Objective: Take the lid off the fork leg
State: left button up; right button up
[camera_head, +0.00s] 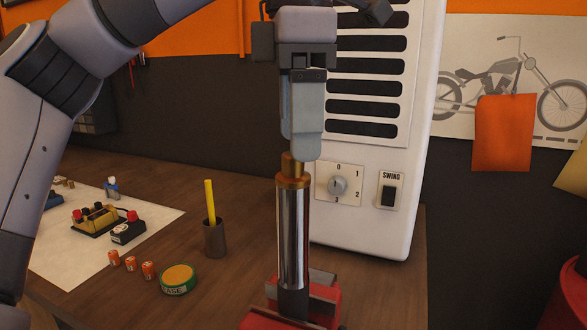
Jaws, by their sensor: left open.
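The fork leg (292,240) is a shiny chrome tube with a dark lower end. It stands upright in a red vise (265,319) at the bottom middle of the head view. A brass-coloured lid (293,181) with a narrower top sits on the fork leg. My left gripper (300,148) points down right above it, open, with its fingers seen almost one behind the other. The fingertips are level with the lid's narrow top and partly cover it. I cannot tell whether they touch it. My right gripper is out of view.
A white fan unit (375,235) stands close behind the fork leg. Left on the wooden bench are a cup (214,239) with a yellow stick, a green grease tin (178,279), several small orange cans (131,264) and a paper sheet (68,255) with small parts.

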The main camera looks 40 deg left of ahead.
pick_arm(q)
jog(key=shift+a+f, duration=0.25)
jog(key=shift+f, duration=1.6)
jog(key=shift+d, duration=0.1)
jog(key=c, duration=1.3)
jog(key=shift+r, duration=0.15)
jog(key=shift+r, duration=4.85)
